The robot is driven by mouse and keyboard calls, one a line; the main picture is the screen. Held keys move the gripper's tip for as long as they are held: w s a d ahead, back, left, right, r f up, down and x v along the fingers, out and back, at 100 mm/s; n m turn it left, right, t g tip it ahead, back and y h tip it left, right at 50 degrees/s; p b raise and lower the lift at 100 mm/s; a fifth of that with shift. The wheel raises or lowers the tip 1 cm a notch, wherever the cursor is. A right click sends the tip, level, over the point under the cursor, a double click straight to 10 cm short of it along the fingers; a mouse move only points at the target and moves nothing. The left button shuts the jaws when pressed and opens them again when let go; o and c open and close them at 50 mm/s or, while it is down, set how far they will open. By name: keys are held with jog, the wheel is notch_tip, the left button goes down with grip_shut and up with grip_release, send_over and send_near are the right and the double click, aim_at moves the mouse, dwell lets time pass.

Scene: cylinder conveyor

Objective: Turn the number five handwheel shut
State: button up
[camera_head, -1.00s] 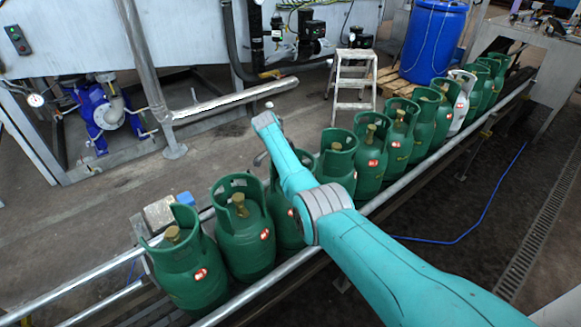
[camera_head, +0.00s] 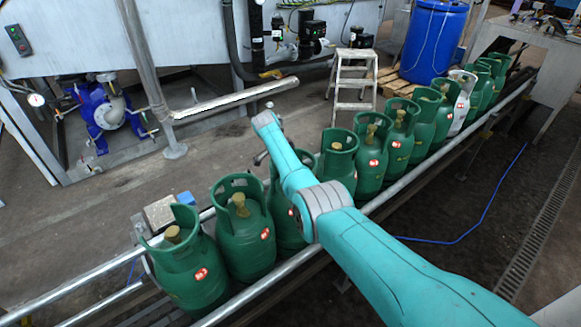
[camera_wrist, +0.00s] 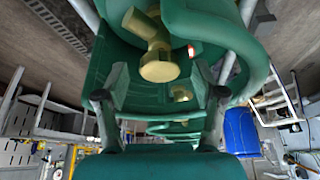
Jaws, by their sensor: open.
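The green gas cylinders stand in a row on the conveyor, each with a brass valve and handwheel inside a collar. In the wrist view a brass handwheel (camera_wrist: 160,66) shows close up, within a green collar (camera_wrist: 192,22). My gripper (camera_wrist: 160,98) is open, its dark fingers spread to the left and right, with the handwheel in the picture between and above their tips. I cannot tell whether anything touches.
Steel rails (camera_head: 262,284) run along both sides of the row. Several more green cylinders and one grey-white cylinder (camera_head: 462,103) continue to the far right. A step stool (camera_head: 353,80) and blue drum (camera_head: 433,42) stand behind.

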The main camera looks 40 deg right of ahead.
jog(key=v, duration=1.1)
jog(key=shift+a+r, duration=0.2)
jog(key=shift+r, duration=0.15)
